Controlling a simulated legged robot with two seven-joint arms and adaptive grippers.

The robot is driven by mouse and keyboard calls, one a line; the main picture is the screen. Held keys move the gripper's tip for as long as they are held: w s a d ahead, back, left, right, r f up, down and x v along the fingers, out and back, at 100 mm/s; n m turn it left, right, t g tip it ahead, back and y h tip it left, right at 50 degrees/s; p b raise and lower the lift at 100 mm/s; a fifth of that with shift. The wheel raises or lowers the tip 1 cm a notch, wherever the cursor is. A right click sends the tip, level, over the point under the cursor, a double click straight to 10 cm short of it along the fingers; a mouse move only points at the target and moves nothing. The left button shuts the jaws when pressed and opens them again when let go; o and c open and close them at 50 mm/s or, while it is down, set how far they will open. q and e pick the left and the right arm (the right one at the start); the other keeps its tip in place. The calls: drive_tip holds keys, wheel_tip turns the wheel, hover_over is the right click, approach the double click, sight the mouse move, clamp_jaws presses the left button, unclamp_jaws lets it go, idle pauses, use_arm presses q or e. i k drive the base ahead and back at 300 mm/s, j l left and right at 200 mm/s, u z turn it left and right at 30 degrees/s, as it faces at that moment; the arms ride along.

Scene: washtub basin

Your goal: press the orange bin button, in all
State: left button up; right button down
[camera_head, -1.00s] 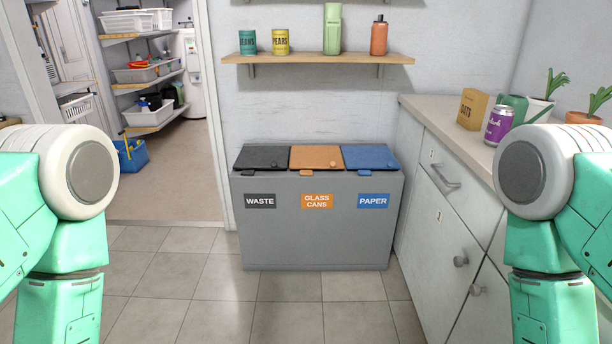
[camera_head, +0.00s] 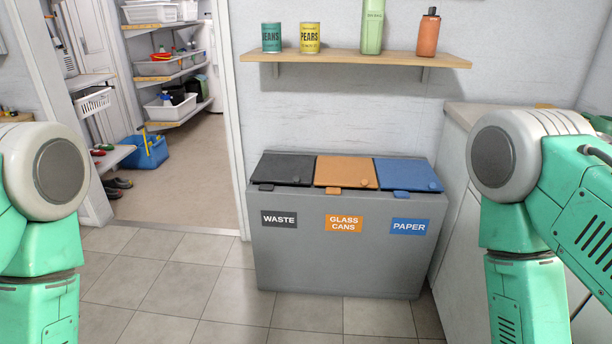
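A grey three-part bin (camera_head: 347,261) stands against the back wall. Its middle lid (camera_head: 346,172) is orange and closed, above an orange label reading GLASS CANS (camera_head: 343,223). A small orange button (camera_head: 333,191) sits at the front edge below that lid. A round orange spot also shows on the lid near its front right corner. The waste lid (camera_head: 284,169) is black and the paper lid (camera_head: 407,174) is blue; both look closed. My two arms show at the left and right edges, apart from the bin. Both grippers are out of the picture.
A shelf (camera_head: 356,58) with cans and bottles hangs above the bin. A white counter with cabinets (camera_head: 457,235) stands close on the bin's right. An open doorway with storage shelves is at left. The tiled floor (camera_head: 227,300) before the bin is clear.

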sight(330, 190)
drive_tip(key=i+l+u, duration=0.25)
drive_tip(key=i, duration=0.25)
drive_tip(key=i+l+u, duration=0.25)
drive_tip(key=i, duration=0.25)
drive_tip(key=i+l+u, duration=0.25)
drive_tip(key=i+l, duration=0.2)
